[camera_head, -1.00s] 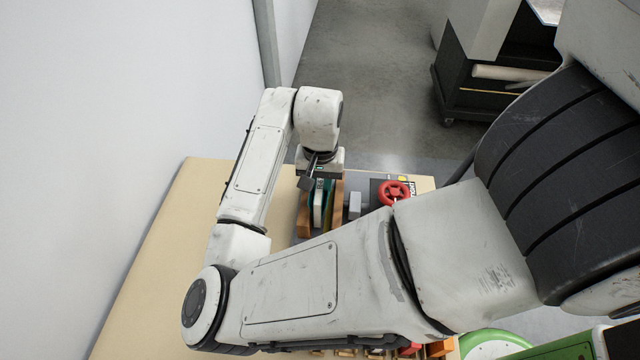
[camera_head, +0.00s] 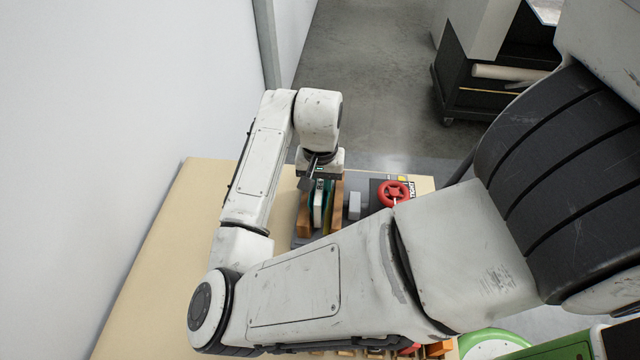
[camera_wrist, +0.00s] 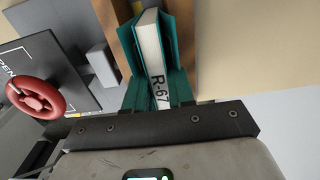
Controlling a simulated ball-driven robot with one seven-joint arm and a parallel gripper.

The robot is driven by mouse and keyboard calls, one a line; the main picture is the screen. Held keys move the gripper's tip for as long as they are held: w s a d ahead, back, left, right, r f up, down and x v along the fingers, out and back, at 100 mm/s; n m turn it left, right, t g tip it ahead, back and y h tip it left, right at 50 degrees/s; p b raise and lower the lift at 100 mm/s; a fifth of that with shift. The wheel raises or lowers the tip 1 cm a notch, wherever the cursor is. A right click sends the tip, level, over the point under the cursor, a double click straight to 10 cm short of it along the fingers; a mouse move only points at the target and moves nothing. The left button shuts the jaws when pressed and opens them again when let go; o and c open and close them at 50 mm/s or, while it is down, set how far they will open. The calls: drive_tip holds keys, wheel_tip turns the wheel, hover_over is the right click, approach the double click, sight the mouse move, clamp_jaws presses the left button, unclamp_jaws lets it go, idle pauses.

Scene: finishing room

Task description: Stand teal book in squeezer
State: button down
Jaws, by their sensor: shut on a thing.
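The squeezer stands on the bench, with wooden jaw boards (camera_head: 304,216) in the head view and a red handwheel (camera_head: 393,193) at its right. The teal book (camera_wrist: 172,42) is between the boards, upright as far as I can tell, its pale page block and an R-67 label facing my wrist camera. A narrow teal strip of it shows in the head view (camera_head: 327,198). My gripper (camera_wrist: 155,103) is shut on the teal book from above. The book's lower edge, and whether it touches the squeezer's bed, are hidden.
A wooden board (camera_wrist: 118,30) and a grey block (camera_wrist: 101,64) lie beside the book in the wrist view. My arm covers much of the bench (camera_head: 165,240). A white wall (camera_head: 110,120) rises at the left. A dark cart (camera_head: 470,95) stands behind.

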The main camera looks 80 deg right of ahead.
drive_tip(key=shift+f+b, duration=0.45)
drive_tip(key=shift+f, duration=0.15)
idle(0.3)
drive_tip(key=c, duration=1.2)
unclamp_jaws()
drive_tip(key=shift+c, duration=0.2)
wheel_tip(320, 180, up, 6)
drive_tip(key=p, duration=0.5)
drive_tip(key=shift+r, duration=2.5)
